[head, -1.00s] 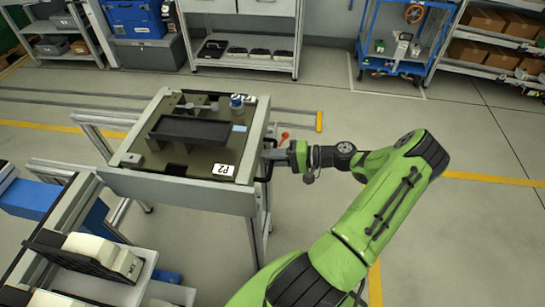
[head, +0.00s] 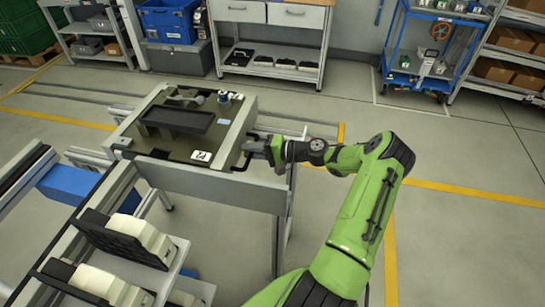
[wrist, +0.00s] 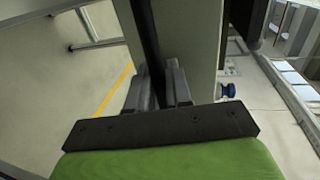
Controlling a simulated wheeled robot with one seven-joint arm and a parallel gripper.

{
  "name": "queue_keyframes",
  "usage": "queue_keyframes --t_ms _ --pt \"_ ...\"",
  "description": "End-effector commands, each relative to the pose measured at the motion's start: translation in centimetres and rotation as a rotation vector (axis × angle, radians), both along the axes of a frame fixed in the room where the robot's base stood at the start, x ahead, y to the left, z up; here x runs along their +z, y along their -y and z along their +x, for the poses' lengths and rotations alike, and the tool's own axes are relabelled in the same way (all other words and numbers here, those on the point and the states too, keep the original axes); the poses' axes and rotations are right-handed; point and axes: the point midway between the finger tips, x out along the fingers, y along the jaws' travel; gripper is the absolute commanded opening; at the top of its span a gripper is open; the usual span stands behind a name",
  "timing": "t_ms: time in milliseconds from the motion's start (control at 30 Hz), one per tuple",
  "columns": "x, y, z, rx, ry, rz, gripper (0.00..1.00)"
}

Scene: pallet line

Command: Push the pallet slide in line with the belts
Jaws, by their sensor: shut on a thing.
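The pallet slide (head: 238,132) is a plate with light metal rails on a grey stand, left of centre in the head view. It carries a dark pallet (head: 140,148) with a black tray and a "P2" label. Its near left corner sits close to the ends of the belt rails (head: 95,218); I cannot tell whether they line up exactly. My gripper (head: 258,148) is at the slide's right side, shut on its black handle (head: 243,158). In the wrist view, the fingers (wrist: 164,88) close on the dark handle bar (wrist: 147,35); the contact is partly hidden.
A blue belt part (head: 68,185) lies at the left. Black and cream parts (head: 128,240) stand on a shelf at the lower left. A workbench (head: 270,50), a blue cart (head: 425,45) and shelves line the back. The floor right of my arm is clear.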

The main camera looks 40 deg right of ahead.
Motion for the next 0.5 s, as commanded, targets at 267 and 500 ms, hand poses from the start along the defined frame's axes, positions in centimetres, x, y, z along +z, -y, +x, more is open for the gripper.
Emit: queue_keyframes --t_ms 267,500 --pt "-0.1 -5.2 6.3 0.01 0.003 0.001 0.0" --pt "-0.2 -9.2 11.6 0.008 0.003 0.001 0.0"
